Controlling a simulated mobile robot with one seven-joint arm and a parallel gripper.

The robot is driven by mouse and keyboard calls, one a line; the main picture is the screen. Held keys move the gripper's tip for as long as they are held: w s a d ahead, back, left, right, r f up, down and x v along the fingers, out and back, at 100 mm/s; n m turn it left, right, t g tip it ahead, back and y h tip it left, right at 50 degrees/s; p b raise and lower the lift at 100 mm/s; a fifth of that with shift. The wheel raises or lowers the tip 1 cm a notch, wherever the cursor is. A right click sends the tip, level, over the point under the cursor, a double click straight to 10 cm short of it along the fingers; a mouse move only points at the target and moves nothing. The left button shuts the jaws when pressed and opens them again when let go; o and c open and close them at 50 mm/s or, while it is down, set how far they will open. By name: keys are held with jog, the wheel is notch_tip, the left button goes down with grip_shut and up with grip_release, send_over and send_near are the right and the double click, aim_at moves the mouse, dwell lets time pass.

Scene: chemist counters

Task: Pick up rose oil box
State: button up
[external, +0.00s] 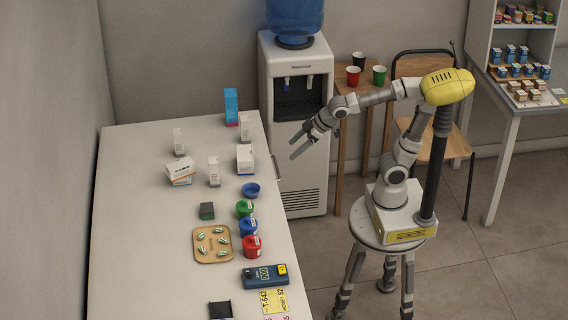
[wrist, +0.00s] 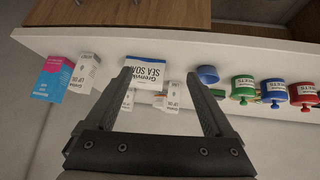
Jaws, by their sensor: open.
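No label clearly reads rose oil, so I cannot tell which box it is. Small upright white boxes stand on the white counter: one at the back (external: 246,128), one in the middle (external: 214,171), one at the left (external: 179,141). A larger white box (external: 245,158) reads "SEA SOAP" in the wrist view (wrist: 146,74). My gripper (external: 293,148) is open and empty, raised off the counter's right edge; its fingers (wrist: 158,74) frame the soap box.
A tall blue-pink box (external: 231,106) stands at the back. White boxes (external: 180,170) lie stacked at the left. A blue bowl-like item (external: 250,189) and green (external: 244,208), blue (external: 248,226) and red (external: 251,246) containers line the right edge. A water dispenser (external: 296,130) stands behind.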

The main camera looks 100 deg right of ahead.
aim_at(178, 134)
jog(key=w+d+r+t+p, duration=0.2)
jog(key=w+d+r+p, duration=0.3)
jog(key=w, duration=0.5)
jog(key=w+d+r+t+p, duration=0.1)
jog(key=w+d+r+p, duration=0.2)
jog(key=w+d+p, duration=0.55)
jog(key=w+d+r+t+p, duration=0.2)
jog(key=w+d+r+p, duration=0.15)
jog(key=w, duration=0.75)
jog(key=shift+w+d+f+n+t+y+p, duration=0.3)
jog(key=shift+w+f+p, duration=0.55)
jog(key=shift+w+f, duration=1.3)
jog(key=shift+w+d+f+n+t+y+p, duration=0.25)
jog(key=shift+w+f+p, duration=0.6)
jog(key=shift+w+f, duration=1.35)
jog(key=shift+w+d+f+n+t+y+p, duration=0.15)
jog(key=shift+w+d+f+y+p, duration=0.3)
jog(key=shift+w+f+p, duration=1.55)
jog(key=shift+s+f+b, duration=0.5)
jog(key=shift+f+b, duration=0.25)
jog(key=shift+b, duration=0.4)
grip_shut()
